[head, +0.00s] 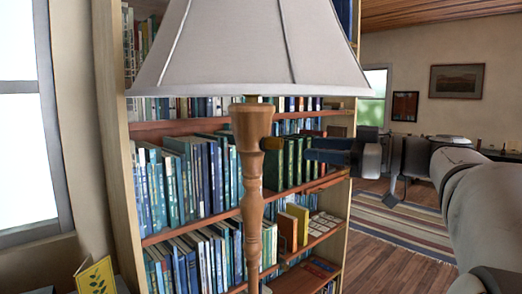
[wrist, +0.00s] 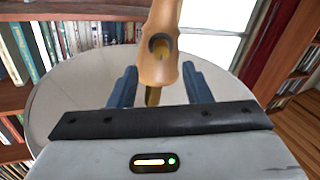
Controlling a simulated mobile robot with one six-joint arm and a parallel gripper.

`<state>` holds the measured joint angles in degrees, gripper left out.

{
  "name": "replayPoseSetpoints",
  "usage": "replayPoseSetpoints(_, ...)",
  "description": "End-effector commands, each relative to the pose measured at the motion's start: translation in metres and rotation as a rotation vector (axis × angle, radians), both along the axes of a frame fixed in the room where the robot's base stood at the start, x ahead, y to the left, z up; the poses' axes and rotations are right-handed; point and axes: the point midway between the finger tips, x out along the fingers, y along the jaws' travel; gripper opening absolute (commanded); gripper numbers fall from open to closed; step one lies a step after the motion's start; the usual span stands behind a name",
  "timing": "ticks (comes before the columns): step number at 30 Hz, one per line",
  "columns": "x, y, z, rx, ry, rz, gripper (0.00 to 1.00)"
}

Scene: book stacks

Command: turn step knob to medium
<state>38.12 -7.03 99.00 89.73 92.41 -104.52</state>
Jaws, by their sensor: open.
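A floor or table lamp with a turned wooden post (head: 250,185) and a pale grey shade (head: 250,45) stands in front of the bookshelf. The step knob (head: 271,143), small and dark brass, sticks out to the right from the upper post. My gripper (head: 308,149) is open, just right of the knob, with a small gap between them. In the wrist view the knob (wrist: 160,47) faces me end-on in a round recess of the post, in line with the space between the fingertips of my gripper (wrist: 158,75). Its pointer or setting cannot be read.
A tall bookcase (head: 107,130) full of books stands close behind the lamp. A window (head: 22,150) is at the left, and a yellow card (head: 95,277) stands at the lower left. Open wooden floor and a striped rug (head: 400,225) lie at the right.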

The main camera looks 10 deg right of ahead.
Motion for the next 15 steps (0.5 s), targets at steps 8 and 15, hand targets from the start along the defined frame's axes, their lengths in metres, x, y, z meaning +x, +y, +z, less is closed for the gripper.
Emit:
replayPoseSetpoints(8, 0.021, 0.031, 0.003, 0.0, -0.009, 0.007, 0.44)
replayPoseSetpoints(15, 0.039, 0.056, 0.002, 0.001, -0.008, 0.005, 0.44)
